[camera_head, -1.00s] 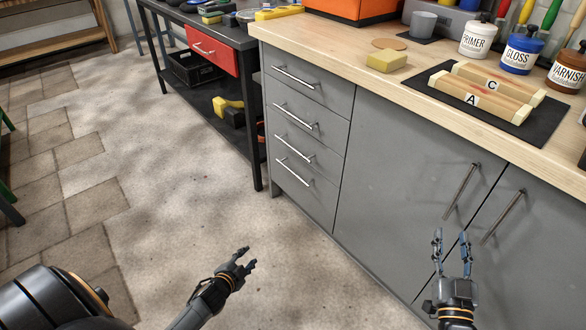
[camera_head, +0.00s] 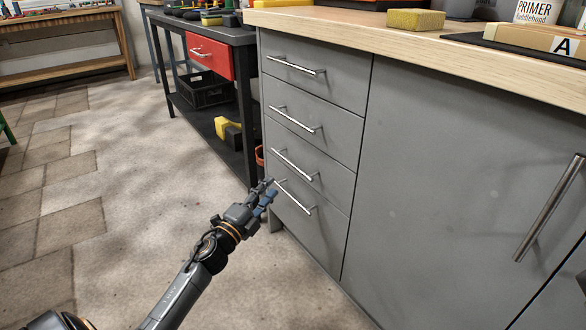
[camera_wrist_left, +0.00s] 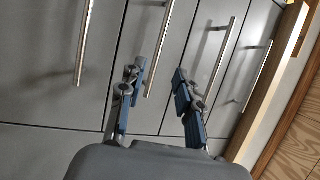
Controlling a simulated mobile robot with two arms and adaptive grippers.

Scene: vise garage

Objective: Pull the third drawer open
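The grey cabinet has a stack of drawers with bar handles, all looking flush and closed. The third drawer from the top (camera_head: 322,180) has a silver bar handle (camera_head: 295,163). In the wrist view this third handle (camera_wrist_left: 158,48) runs between the fingers' lines, beyond the tips. My left gripper (camera_head: 268,187) is in front of the lower drawers, at their left side. In the wrist view the left gripper (camera_wrist_left: 158,74) has its two fingers apart with nothing between them. Whether a finger touches the handle cannot be told.
The fourth drawer's handle (camera_head: 295,197) lies just below, close to the gripper. A dark workbench (camera_head: 247,110) with a red drawer (camera_head: 210,55) stands to the left. The floor (camera_head: 130,190) in front is clear. A cabinet door handle (camera_head: 550,208) is at the right.

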